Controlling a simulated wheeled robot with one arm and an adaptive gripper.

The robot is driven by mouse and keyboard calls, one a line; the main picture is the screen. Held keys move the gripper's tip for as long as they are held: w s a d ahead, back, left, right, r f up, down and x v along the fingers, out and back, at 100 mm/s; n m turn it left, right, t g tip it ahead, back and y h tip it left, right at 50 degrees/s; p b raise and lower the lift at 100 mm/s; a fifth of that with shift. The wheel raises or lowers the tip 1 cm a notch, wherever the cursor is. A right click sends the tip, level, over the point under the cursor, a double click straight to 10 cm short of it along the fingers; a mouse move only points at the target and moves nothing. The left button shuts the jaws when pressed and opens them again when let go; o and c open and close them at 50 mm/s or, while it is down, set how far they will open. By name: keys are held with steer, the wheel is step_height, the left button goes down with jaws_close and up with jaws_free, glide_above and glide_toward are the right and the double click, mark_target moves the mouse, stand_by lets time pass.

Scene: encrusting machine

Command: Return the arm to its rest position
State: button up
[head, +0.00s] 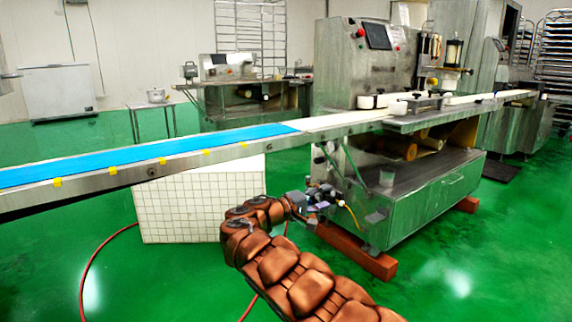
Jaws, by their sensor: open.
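My arm, covered in brown padded segments, reaches in from the bottom edge right of centre, rises to the left and bends back to the right. My gripper (325,200) is at its end, small in the picture, in front of the lower left corner of the encrusting machine (352,75). The gripper is open and I see nothing held in it. I cannot tell how far it is from the machine's base. The conveyor (215,150), with a blue belt on its left part, runs above the gripper in the picture.
A white gridded panel (195,205) stands under the conveyor, behind my arm. A red hose (95,255) lies on the green floor (470,265). Brick-red blocks (355,252) support the machine. Floor is open at lower left and lower right. A second machine (240,95) stands behind.

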steer(key=s+d+r+m+g+p, duration=0.1)
steer(key=s+d+r+g+p, duration=0.2)
steer(key=s+d+r+p, duration=0.35)
steer(key=s+d+r+m+g+p, duration=0.1)
steer(key=s+d+r+g+p, duration=0.15)
steer(key=d+r+p, duration=0.45)
steer(key=s+d+r+m+g+y+p, duration=0.1)
steer(key=s+d+r+g+p, duration=0.1)
steer(key=s+d+r+p, duration=0.45)
steer(key=s+d+r+m+g+y+p, duration=0.2)
steer(key=s+d+r, duration=0.3)
steer(key=s, duration=0.5)
steer(key=s+a+r+m+g+y+p, duration=0.1)
steer(key=s+a+r+y+p, duration=0.15)
steer(key=s+p, duration=0.45)
steer(key=s+a+r+g+y+p, duration=0.1)
steer(key=s+r+y+p, duration=0.25)
steer(key=s, duration=0.55)
steer(key=s+a+r+y+p, duration=0.4)
steer(key=s+a+y+p, duration=0.2)
steer(key=s+a+p, duration=0.8)
steer(key=s, duration=0.3)
steer(key=shift+r, duration=0.15)
steer(key=shift+s, duration=0.1)
